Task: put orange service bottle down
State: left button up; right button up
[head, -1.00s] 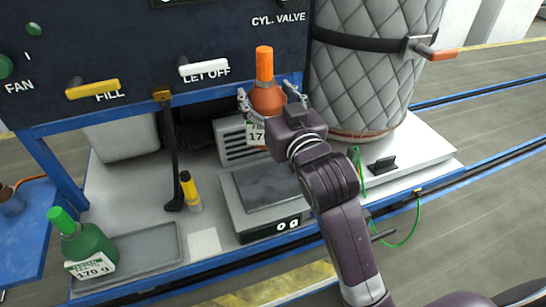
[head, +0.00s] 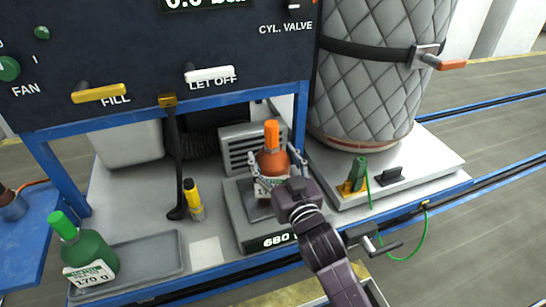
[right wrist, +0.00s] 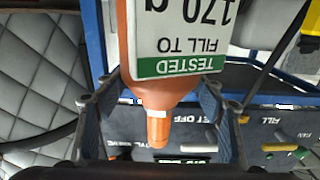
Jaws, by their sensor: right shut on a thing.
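The orange service bottle (head: 271,160) stands upright on the plate of the scale (head: 246,214) in the head view. The scale's display reads about 680, its end hidden by my gripper. My right gripper (head: 279,168) is shut around the bottle, a finger on each side. In the right wrist view the bottle (right wrist: 158,92) appears upside down between the fingers, its white and green label reading TESTED, FILL TO, 170 g. My left gripper is not in view.
A green bottle (head: 86,254) stands at the left end of a grey tray (head: 150,266). A quilted grey cylinder (head: 370,85) is at right. The control panel (head: 130,60) overhangs behind.

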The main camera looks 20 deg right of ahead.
jog(key=shift+r, duration=0.1)
jog(key=o, duration=1.6)
jog(key=shift+f, duration=0.25)
jog(key=o, duration=0.5)
jog(key=shift+r, duration=0.1)
jog(key=shift+r, duration=0.2)
jog(key=shift+s+f, duration=0.2)
jog(key=shift+s, duration=0.15)
jog(key=s+b, duration=0.2)
jog(key=s, duration=0.9)
jog(key=shift+s+d+r, duration=0.15)
jog(key=shift+s+d, duration=0.05)
jog(key=shift+d, duration=0.05)
